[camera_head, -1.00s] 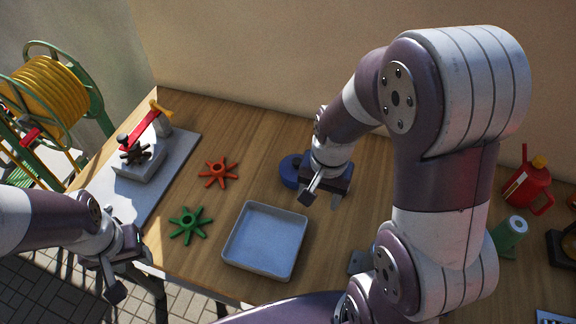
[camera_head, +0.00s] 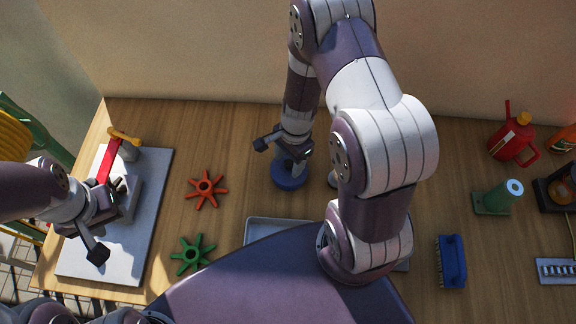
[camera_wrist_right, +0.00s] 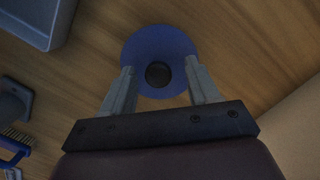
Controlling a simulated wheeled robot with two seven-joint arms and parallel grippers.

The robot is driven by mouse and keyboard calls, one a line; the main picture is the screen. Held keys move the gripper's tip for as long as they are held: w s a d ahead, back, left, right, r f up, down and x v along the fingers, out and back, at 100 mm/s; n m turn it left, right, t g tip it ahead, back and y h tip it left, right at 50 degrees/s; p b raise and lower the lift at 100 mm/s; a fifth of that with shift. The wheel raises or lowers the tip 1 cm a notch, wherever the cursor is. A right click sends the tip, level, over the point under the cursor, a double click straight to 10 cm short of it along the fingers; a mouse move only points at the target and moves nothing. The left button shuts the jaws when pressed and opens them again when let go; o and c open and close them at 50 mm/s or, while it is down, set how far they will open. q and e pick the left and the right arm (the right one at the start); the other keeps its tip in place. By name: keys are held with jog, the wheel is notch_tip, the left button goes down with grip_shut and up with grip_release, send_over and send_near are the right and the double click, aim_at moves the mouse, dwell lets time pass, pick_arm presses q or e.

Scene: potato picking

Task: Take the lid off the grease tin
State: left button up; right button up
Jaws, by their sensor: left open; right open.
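The grease tin (camera_head: 287,180) is a round blue thing on the wooden table, partly hidden by my right gripper (camera_head: 294,163) in the head view. In the right wrist view, the tin (camera_wrist_right: 158,45) shows as a blue disc with a dark round knob (camera_wrist_right: 158,73) in its middle. My right gripper (camera_wrist_right: 157,73) is open, with one finger on each side of the knob. The fingers overlap the disc's edge in that view; I cannot tell whether they touch it. My left gripper (camera_head: 117,191) is open beside the red-levered fixture at the left.
The fixture's red lever (camera_head: 106,160) stands over a grey board (camera_head: 150,217). Red (camera_head: 206,188) and green (camera_head: 192,254) star-shaped knobs lie between the board and the tin. A grey tray (camera_head: 262,229) is mostly hidden by my body. A blue brush (camera_head: 452,261) and red oil can (camera_head: 513,137) are right.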

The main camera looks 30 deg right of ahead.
jog(key=shift+w+d, duration=0.1)
jog(key=shift+d, duration=0.1)
jog(key=c, duration=0.3)
jog(key=shift+s+r, duration=0.1)
jog(key=shift+s, duration=0.15)
jog(key=c, duration=0.5)
jog(key=shift+s+a+r, duration=0.1)
jog(key=shift+a, duration=0.1)
jog(key=c, duration=0.3)
pick_arm(q)
jog(key=shift+s+r, duration=0.1)
jog(key=shift+s, duration=0.1)
jog(key=shift+w+d, duration=0.1)
pick_arm(e)
jog(key=shift+w+d, duration=0.1)
jog(key=shift+w, duration=0.1)
